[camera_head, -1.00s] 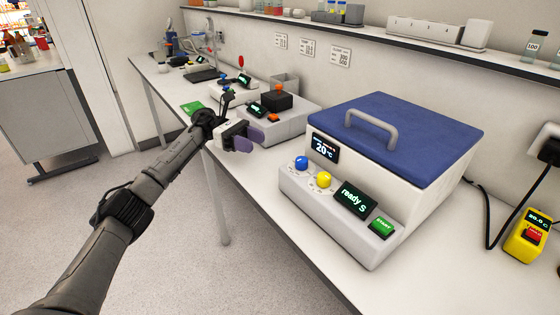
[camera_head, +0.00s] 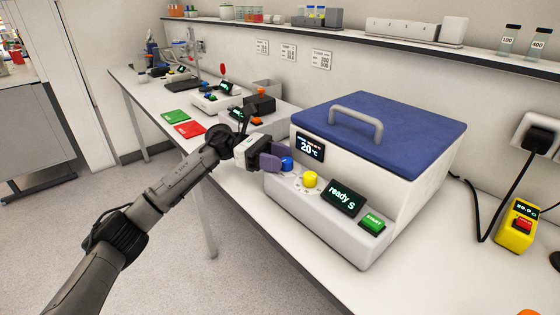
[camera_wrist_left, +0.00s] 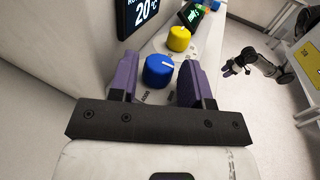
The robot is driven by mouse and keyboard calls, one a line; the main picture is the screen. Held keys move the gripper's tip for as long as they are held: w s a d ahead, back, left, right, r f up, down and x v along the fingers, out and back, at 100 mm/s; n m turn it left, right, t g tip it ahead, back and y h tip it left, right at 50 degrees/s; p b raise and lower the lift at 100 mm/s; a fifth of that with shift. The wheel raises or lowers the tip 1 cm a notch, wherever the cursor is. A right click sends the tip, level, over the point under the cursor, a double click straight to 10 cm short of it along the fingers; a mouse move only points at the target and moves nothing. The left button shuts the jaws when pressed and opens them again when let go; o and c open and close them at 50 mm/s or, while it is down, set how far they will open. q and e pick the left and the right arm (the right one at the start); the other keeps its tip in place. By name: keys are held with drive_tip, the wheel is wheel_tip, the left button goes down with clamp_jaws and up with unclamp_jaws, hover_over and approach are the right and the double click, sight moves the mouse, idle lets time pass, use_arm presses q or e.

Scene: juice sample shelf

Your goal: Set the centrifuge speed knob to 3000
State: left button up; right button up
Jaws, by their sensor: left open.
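The centrifuge (camera_head: 375,150) is a white box with a blue lid, standing on the bench. Its sloped front panel carries a blue knob (camera_head: 287,163), a yellow knob (camera_head: 310,180), a display reading "ready S" (camera_head: 344,197) and a green START button (camera_head: 372,222). My left gripper (camera_head: 273,161) is at the blue knob, its purple fingers open. In the left wrist view the blue knob (camera_wrist_left: 158,71) sits between and just beyond the open fingers, with a white pointer line on top. Scale numbers beside it are partly hidden. The yellow knob (camera_wrist_left: 179,38) is further along. My right gripper is not in the head view.
A small screen (camera_head: 310,147) on the centrifuge reads 20 °C. Other instruments (camera_head: 220,98) stand further left along the bench (camera_head: 330,285). A yellow device (camera_head: 515,230) with a red button and a black cable are at right. A shelf (camera_head: 400,44) runs above.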

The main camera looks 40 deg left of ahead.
use_arm(q)
drive_tip(key=shift+w+d, duration=0.1)
drive_tip(key=shift+d, duration=0.2)
drive_tip(key=c, duration=0.6)
drive_tip(key=shift+c, duration=0.2)
drive_tip(key=shift+r, duration=0.1)
drive_tip(key=shift+w+m+g+p, duration=0.15)
drive_tip(key=shift+m+g+p, duration=0.15)
drive_tip(key=shift+m+g, duration=0.45)
drive_tip(key=shift+w+m+g, duration=0.15)
drive_tip(key=shift+m+g, duration=0.95)
drive_tip(key=shift+g, duration=0.8)
drive_tip(key=shift+w+m+g, duration=0.1)
drive_tip(key=shift+m+g, duration=0.95)
drive_tip(key=shift+g, duration=0.8)
